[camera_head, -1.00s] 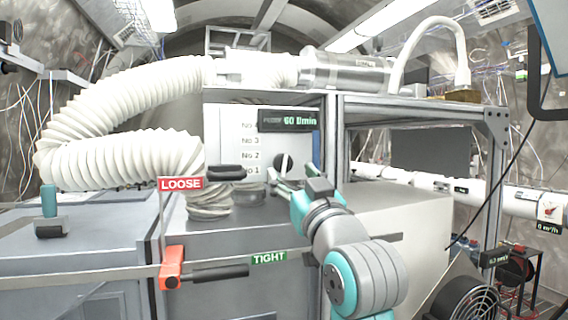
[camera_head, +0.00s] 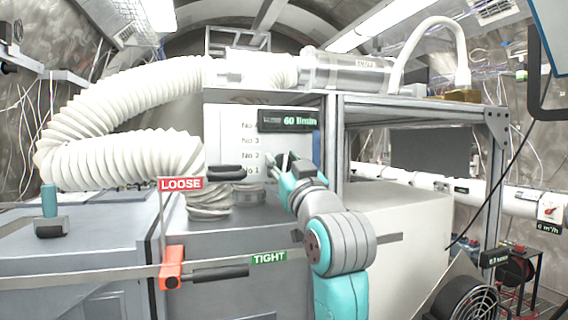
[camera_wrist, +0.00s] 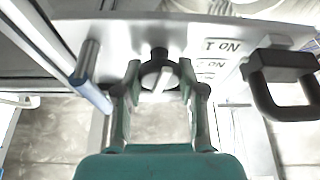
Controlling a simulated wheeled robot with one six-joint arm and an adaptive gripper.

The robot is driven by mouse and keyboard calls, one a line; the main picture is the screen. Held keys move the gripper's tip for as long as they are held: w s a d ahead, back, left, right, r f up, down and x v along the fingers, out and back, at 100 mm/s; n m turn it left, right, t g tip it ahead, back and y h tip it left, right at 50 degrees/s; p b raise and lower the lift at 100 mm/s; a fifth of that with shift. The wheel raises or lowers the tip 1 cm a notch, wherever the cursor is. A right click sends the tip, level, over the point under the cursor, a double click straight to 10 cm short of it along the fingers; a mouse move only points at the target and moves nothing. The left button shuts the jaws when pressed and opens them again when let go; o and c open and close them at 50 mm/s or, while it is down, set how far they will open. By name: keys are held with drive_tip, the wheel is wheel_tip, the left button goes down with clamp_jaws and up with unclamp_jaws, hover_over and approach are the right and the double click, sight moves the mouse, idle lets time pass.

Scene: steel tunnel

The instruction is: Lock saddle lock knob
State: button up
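A round black knob (camera_wrist: 158,76) with a pale pointer bar is on the white panel, ahead of my fingers in the wrist view. My gripper (camera_wrist: 158,98) is open, with one finger to each side of the knob; I cannot tell whether they touch it. In the head view my gripper (camera_head: 279,161) is in front of the panel and mostly hides this knob. A red block (camera_head: 171,268) with a black bar handle (camera_head: 218,273) pointing right is on the front rail, between a red LOOSE sign (camera_head: 181,184) and a green TIGHT sign (camera_head: 269,258). My gripper is away from that handle.
A black loop handle (camera_wrist: 284,82) stands out right of the knob in the wrist view. A metal post (camera_wrist: 88,62) is close to the left finger. A ribbed white hose (camera_head: 125,155) fills the left. A steel frame (camera_head: 333,150) stands right of the panel.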

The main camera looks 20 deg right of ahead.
drive_tip(key=shift+m, duration=0.6)
drive_tip(key=m+h, duration=0.1)
drive_tip(key=m, duration=0.1)
drive_tip(key=m+h, duration=0.2)
drive_tip(key=m, duration=0.1)
drive_tip(key=shift+m+h, duration=0.3)
drive_tip(key=m+g+h, duration=0.1)
drive_tip(key=m, duration=0.2)
drive_tip(key=m+g+h, duration=0.1)
drive_tip(key=m+h, duration=0.1)
drive_tip(key=m, duration=0.2)
drive_tip(key=shift+m, duration=0.3)
drive_tip(key=m+g, duration=0.1)
drive_tip(key=m, duration=0.1)
drive_tip(key=m+g+h, duration=0.1)
drive_tip(key=m, duration=0.2)
drive_tip(key=shift+d, duration=0.1)
drive_tip(key=m+g, duration=0.2)
drive_tip(key=m, duration=0.3)
drive_tip(key=shift+f, duration=0.15)
drive_tip(key=o, duration=1.1)
drive_tip(key=shift+o, duration=0.2)
